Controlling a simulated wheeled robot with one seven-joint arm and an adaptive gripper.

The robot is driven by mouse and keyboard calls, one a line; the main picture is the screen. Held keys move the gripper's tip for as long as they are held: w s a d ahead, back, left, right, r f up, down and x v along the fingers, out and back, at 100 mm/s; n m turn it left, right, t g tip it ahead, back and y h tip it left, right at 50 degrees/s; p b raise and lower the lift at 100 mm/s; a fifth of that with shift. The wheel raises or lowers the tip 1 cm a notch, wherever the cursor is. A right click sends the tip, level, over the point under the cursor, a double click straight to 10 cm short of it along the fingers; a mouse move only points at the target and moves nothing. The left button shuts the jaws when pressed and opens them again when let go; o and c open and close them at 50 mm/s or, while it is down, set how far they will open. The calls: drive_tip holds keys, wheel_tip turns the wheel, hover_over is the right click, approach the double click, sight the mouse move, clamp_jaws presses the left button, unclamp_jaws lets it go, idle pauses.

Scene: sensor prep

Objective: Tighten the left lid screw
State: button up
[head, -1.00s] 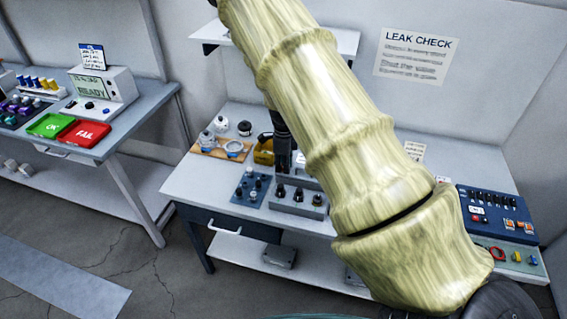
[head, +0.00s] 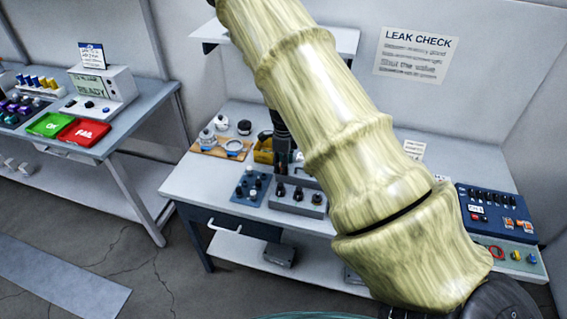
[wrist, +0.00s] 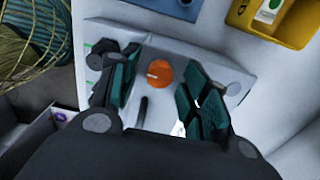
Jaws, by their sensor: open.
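In the wrist view, an orange round screw head or knob (wrist: 158,73) with a pale bar across it sits on a light grey box (wrist: 150,52). I cannot tell for sure whether it is the left lid screw. My gripper (wrist: 160,94) is open, with one dark teal finger to either side of the orange piece and no visible contact. In the head view, the dark end of my arm (head: 282,140) points down just behind a grey box (head: 296,204) with several black knobs. The fingertips are hard to make out there.
A yellow bin (head: 263,151) stands close by my gripper and also shows in the wrist view (wrist: 285,38). A blue pad (head: 250,188) with small parts lies left of the grey box. A blue switch panel (head: 490,207) is at right.

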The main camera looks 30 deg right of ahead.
wheel_tip(320, 180, up, 12)
idle(0.6)
idle(0.5)
